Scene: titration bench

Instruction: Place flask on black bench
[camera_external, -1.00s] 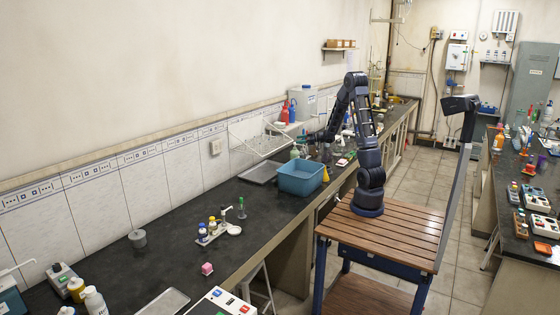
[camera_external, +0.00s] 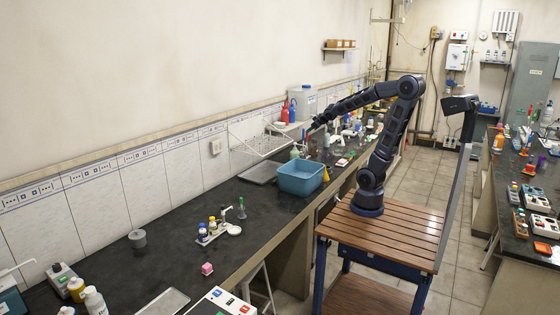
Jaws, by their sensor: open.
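A small yellow cone-shaped vessel (camera_external: 326,174), which looks like a conical flask, stands upright by the right side of the blue basin, near the front edge of the black bench (camera_external: 180,235). I cannot tell for sure that it is the task's flask. My gripper (camera_external: 307,138) is open above the far part of the bench, behind the basin and near the drying rack. It is small and dark here, and I see nothing held in it. It is apart from the yellow vessel.
The blue basin (camera_external: 301,177) stands below my gripper. A white wire rack (camera_external: 262,143) is on the wall behind, and a pale green bottle (camera_external: 295,153) stands beside the basin. Red and blue bottles (camera_external: 288,111) stand farther back. The bench has bare room left of the basin.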

